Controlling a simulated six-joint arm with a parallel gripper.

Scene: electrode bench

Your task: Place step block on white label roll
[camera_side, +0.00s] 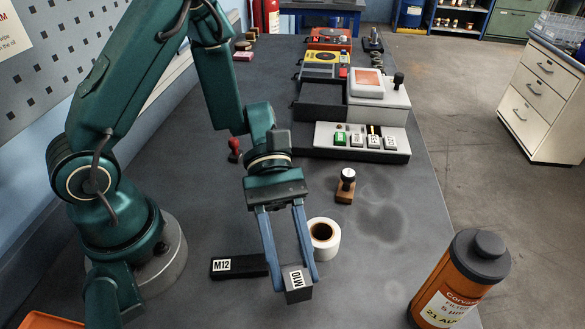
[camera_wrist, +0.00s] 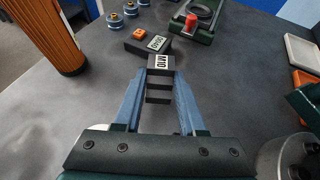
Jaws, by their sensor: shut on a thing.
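The step block, a dark block labelled M10 (camera_side: 296,279), is between the fingers of my gripper (camera_side: 296,285). In the wrist view its stepped shape and label (camera_wrist: 165,63) show between the blue fingers. My gripper is shut on it. The side view cannot settle whether its underside touches the bench. The white label roll (camera_side: 325,252) stands upright on the bench just behind my right finger, its brown core opening facing up. Nothing sits on the roll.
A dark block labelled M12 (camera_side: 238,265) lies left of my gripper. An orange canister (camera_side: 455,285) stands at the front right. The bench (camera_side: 375,265) between roll and canister is clear.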

